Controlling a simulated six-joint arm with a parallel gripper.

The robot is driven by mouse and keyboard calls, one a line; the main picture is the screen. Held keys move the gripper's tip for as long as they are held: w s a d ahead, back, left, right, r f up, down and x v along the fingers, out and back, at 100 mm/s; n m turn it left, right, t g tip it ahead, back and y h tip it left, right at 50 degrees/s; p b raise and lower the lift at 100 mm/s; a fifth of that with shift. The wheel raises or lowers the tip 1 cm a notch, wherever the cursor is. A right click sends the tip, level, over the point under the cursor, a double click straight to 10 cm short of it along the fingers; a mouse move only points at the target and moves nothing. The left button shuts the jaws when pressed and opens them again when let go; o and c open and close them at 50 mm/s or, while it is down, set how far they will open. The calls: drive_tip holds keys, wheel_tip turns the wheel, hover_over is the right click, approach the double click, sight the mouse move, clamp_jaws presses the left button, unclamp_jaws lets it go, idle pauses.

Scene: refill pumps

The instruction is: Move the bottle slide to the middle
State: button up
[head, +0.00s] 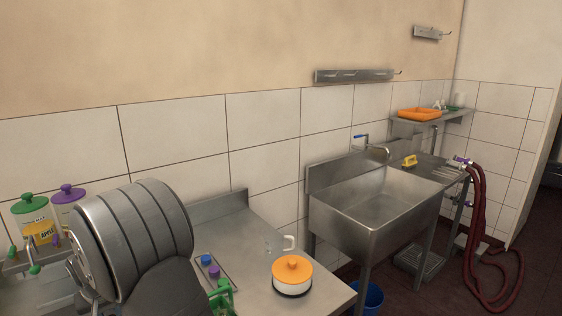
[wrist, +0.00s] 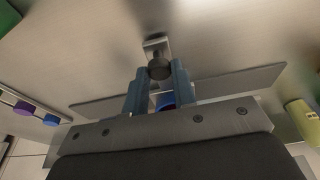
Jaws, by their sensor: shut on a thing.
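In the wrist view my gripper (wrist: 158,82) has its two blue-grey fingers on either side of a dark round knob (wrist: 159,68), closed on it. The knob sits at a small metal bracket (wrist: 157,44) beside a long flat metal strip (wrist: 232,84). I take the knob to be the bottle slide's handle, but cannot be sure. A blue round part (wrist: 165,102) shows between the fingers, partly hidden by the gripper body. A yellow-green bottle (wrist: 302,122) is at the right edge. In the head view my arm hides the gripper and knob.
In the head view, green-lidded (head: 33,218) and purple-lidded (head: 68,207) containers stand left. A plate with blue and purple knobs (head: 222,272) and an orange-lidded pot (head: 292,275) are on the steel counter (head: 235,228). A sink (head: 375,210) lies right.

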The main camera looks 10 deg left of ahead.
drive_tip(key=shift+w+d+r, duration=0.1)
drive_tip(key=shift+w+d, duration=2.3)
drive_tip(key=shift+w, duration=0.05)
drive_tip(key=o, duration=0.9)
drive_tip(key=v, duration=1.7)
drive_tip(key=shift+s+d+r, duration=0.1)
drive_tip(key=shift+r, duration=0.05)
